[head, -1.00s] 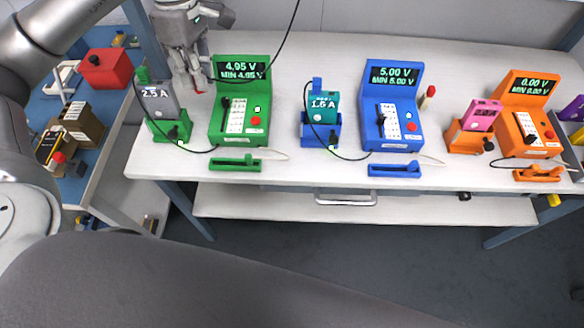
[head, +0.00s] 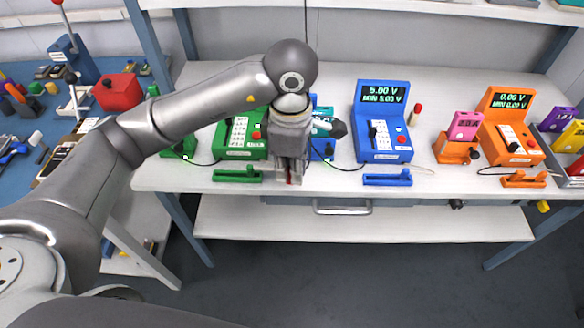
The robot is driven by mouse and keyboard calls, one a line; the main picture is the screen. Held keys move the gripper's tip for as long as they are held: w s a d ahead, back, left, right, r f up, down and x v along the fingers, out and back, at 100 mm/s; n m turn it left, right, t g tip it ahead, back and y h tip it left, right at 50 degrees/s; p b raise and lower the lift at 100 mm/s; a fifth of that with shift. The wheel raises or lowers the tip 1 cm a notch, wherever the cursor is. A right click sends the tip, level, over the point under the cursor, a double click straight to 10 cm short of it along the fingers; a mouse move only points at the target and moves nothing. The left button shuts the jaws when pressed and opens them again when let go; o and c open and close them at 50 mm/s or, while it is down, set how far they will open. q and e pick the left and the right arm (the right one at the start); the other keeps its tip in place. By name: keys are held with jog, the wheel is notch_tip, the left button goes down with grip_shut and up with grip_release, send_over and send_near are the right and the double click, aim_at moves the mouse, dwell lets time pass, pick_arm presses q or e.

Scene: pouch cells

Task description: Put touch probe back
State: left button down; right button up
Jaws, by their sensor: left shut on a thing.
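My left gripper (head: 289,180) reaches in over the table's front edge, between the green tester (head: 238,140) and the blue tester (head: 383,147). It points down and is shut on the touch probe, which its fingers mostly hide; a small red part shows at the fingertips. A thin black cable (head: 306,15) comes down from above and passes out of sight behind my arm. Low rests lie along the front edge: green (head: 237,176), blue (head: 387,180) and orange (head: 524,180). I cannot tell whether the probe touches anything. My right gripper is out of view.
My left arm hides the green display and part of the blue cell holder (head: 322,152). The blue display reads 5.00 V. An orange tester (head: 511,140), a pink cell (head: 466,125) and a red-topped bottle (head: 415,113) stand at right. A side bench with a red box (head: 118,92) is at left.

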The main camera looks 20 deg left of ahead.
pick_arm(q)
jog(key=w+f, duration=0.2)
jog(key=w+a+f, duration=0.1)
jog(key=w+f, duration=0.1)
jog(key=w+a+f+p, duration=0.1)
jog(key=w+f, duration=0.1)
jog(key=w, duration=0.1)
jog(key=shift+w+a+f, duration=0.15)
jog(key=shift+w+f, duration=0.35)
jog(key=shift+f, duration=0.2)
notch_tip(320, 180, down, 2)
jog(key=shift+s+f+p, duration=0.1)
jog(key=shift+f+p, duration=0.1)
jog(key=shift+p, duration=0.6)
jog(key=shift+f, duration=0.25)
jog(key=shift+f, duration=0.1)
jog(key=c, duration=1.9)
grip_release()
jog(key=shift+f+b, duration=0.1)
jog(key=shift+b, duration=0.2)
jog(key=shift+c, duration=0.2)
jog(key=o, duration=0.4)
jog(key=shift+o, duration=0.2)
